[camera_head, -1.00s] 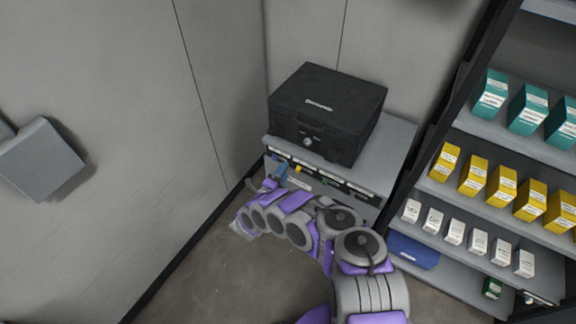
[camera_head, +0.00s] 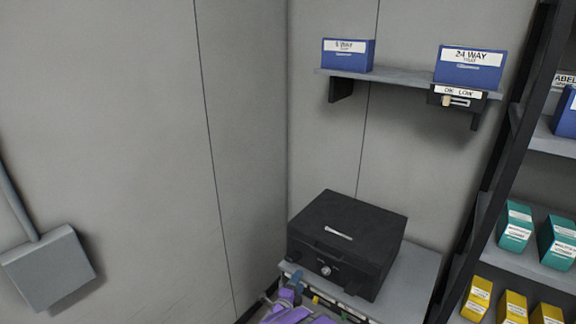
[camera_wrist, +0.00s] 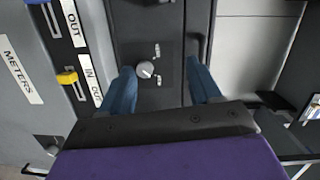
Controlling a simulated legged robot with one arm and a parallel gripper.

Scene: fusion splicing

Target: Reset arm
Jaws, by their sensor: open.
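My gripper (camera_wrist: 164,92) is open in the wrist view, its two blue fingers spread apart with nothing held between them. It faces the front of the black case, and the case's round silver knob (camera_wrist: 145,69) shows between the fingers. In the head view the gripper's blue tip (camera_head: 292,280) and part of my purple arm show at the bottom edge, by the front left corner of the black case (camera_head: 345,240). Most of my arm is below that view.
The case stands on a grey cabinet (camera_head: 412,285). A wall shelf (camera_head: 400,82) above it carries blue boxes. A rack at the right holds teal boxes (camera_head: 515,226) and yellow boxes (camera_head: 478,298). A grey wall box (camera_head: 48,268) is at the left. Yellow slider (camera_wrist: 67,77) at left in the wrist view.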

